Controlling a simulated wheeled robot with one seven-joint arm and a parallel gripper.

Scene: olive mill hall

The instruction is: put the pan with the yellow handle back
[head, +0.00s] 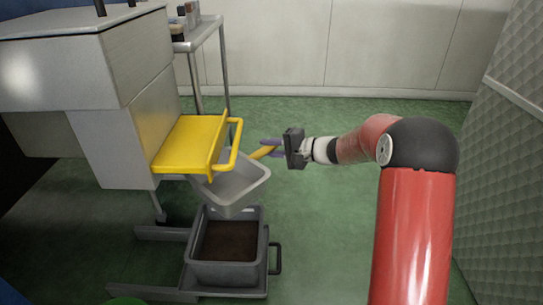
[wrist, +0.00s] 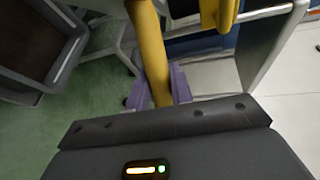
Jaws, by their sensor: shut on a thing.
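The light grey pan (head: 238,184) hangs tilted in the head view, just below and in front of a yellow tray (head: 186,142) on the machine. Its yellow handle (head: 262,153) sticks out to the right. My gripper (head: 270,147), with purple fingers, is shut on that handle from the right. In the wrist view the yellow handle (wrist: 149,50) runs up from between my purple fingers (wrist: 160,88). The pan's far side and inside are partly hidden by the yellow tray. I cannot tell if the pan touches the tray.
A grey bin (head: 225,268) with brown contents stands below the pan on a low frame with a dark handle (head: 275,258). The yellow tray has a raised bar handle (head: 235,140) close to the pan. A metal table (head: 204,38) stands behind. Green floor right of the bin is clear.

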